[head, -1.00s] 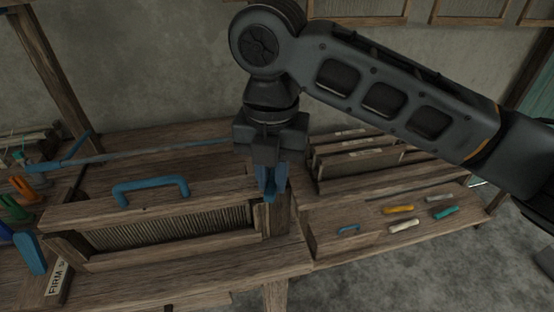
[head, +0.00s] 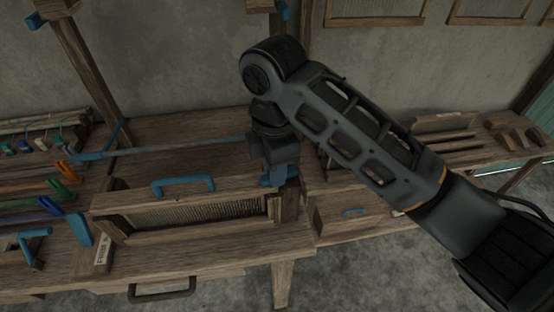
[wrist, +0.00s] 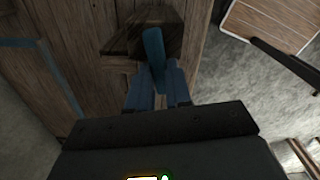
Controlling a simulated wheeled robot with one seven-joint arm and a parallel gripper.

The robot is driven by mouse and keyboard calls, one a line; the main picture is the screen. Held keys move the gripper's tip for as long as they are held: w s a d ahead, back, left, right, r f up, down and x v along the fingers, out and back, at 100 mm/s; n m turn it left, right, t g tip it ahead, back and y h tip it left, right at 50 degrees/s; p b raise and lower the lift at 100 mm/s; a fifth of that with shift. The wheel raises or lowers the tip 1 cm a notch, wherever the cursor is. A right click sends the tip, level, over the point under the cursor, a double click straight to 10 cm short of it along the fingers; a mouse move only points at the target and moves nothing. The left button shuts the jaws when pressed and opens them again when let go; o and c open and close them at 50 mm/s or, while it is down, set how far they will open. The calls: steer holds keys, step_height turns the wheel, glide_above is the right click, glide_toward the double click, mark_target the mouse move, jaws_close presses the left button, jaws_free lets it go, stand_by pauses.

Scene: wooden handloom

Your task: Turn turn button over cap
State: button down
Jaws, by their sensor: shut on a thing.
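The blue turn button (wrist: 152,46) is a narrow upright paddle at the dark wooden post end in the wrist view. My gripper (wrist: 156,88) points down and its blue fingers are shut on the button. In the head view my gripper (head: 279,178) is at the right end of the reed frame, beside the short wooden post (head: 289,203). The fingers hide the button there. The cap (head: 143,196) is the long wooden bar with a blue handle (head: 183,185), left of my gripper. I cannot tell whether the button lies over the cap.
A blue-ended bar (head: 160,149) runs behind the cap. Blue, orange and green handled pieces (head: 57,196) lie at the left. A drawer with a blue pull (head: 352,212) is right of the post. Wooden racks stand behind my arm.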

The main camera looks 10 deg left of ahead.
steer(key=shift+w+a+m+p, duration=0.1)
steer(key=shift+w+m+p, duration=0.25)
steer(key=shift+m+p, duration=0.75)
steer(key=c, duration=1)
jaws_free()
steer(key=shift+c, duration=0.2)
step_height(320, 180, up, 8)
steer(key=shift+f+p, duration=0.1)
steer(key=shift+p, duration=0.2)
steer(key=shift+s, duration=0.1)
